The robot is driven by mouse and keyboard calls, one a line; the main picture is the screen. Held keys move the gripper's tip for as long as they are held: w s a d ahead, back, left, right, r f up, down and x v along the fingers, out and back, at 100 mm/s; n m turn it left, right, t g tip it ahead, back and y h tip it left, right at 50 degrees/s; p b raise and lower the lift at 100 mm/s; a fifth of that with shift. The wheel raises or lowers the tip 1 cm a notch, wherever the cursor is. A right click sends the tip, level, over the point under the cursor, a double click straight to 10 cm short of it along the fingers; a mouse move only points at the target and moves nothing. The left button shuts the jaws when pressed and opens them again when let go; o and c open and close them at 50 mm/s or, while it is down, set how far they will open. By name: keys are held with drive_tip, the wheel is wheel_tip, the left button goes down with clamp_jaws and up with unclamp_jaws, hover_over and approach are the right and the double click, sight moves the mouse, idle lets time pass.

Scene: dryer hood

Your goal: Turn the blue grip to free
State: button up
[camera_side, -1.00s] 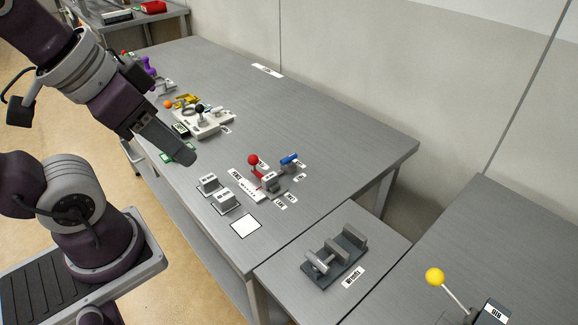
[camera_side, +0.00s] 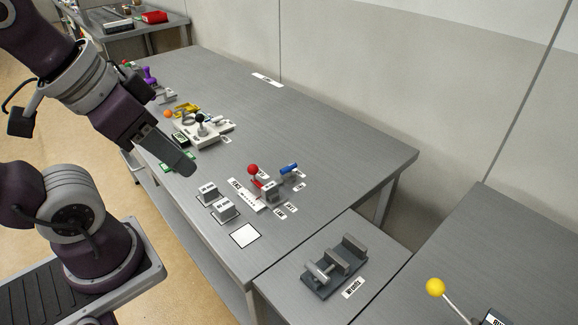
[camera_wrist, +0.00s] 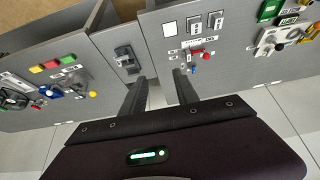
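The blue grip (camera_side: 289,168) is a small handle on a grey mount near the right end of the long grey table. It also shows as a small blue spot in the wrist view (camera_wrist: 194,70). Small white labels lie around it, too small to read surely. My gripper (camera_side: 188,168) hangs to the left of the grip, well apart from it. In the wrist view its two dark fingers (camera_wrist: 160,88) stand apart with nothing between them, so it is open. The grip's exact angle is hard to tell.
A red-knobbed lever (camera_side: 253,170) stands close left of the blue grip. Two small labelled blocks (camera_side: 223,209) and a white square (camera_side: 245,235) lie nearer the front edge. A grey vise-like fixture (camera_side: 335,268) is on a side table. The table behind the grip is clear.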

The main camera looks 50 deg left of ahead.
drive_tip(key=o, duration=0.3)
drive_tip(key=shift+w, duration=0.1)
drive_tip(key=o, duration=0.4)
drive_tip(key=w+n, duration=0.1)
drive_tip(key=w, duration=0.1)
drive_tip(key=w+r+n, duration=0.1)
drive_tip(key=w, duration=0.1)
drive_tip(key=w+r+n+g, duration=0.1)
drive_tip(key=w, duration=0.1)
drive_tip(key=shift+w+a, duration=0.2)
drive_tip(key=shift+a, duration=0.15)
drive_tip(key=n+g, duration=0.4)
drive_tip(key=n, duration=1)
hover_over(288, 171)
wheel_tip(288, 171, down, 19)
drive_tip(key=f, duration=0.2)
drive_tip(key=w+a+f+n, duration=0.1)
drive_tip(key=shift+f+g, duration=0.3)
drive_tip(key=shift+f, duration=0.05)
wheel_tip(288, 171, down, 6)
drive_tip(key=shift+r, duration=0.1)
drive_tip(key=shift+f, duration=0.55)
drive_tip(key=c, duration=1.3)
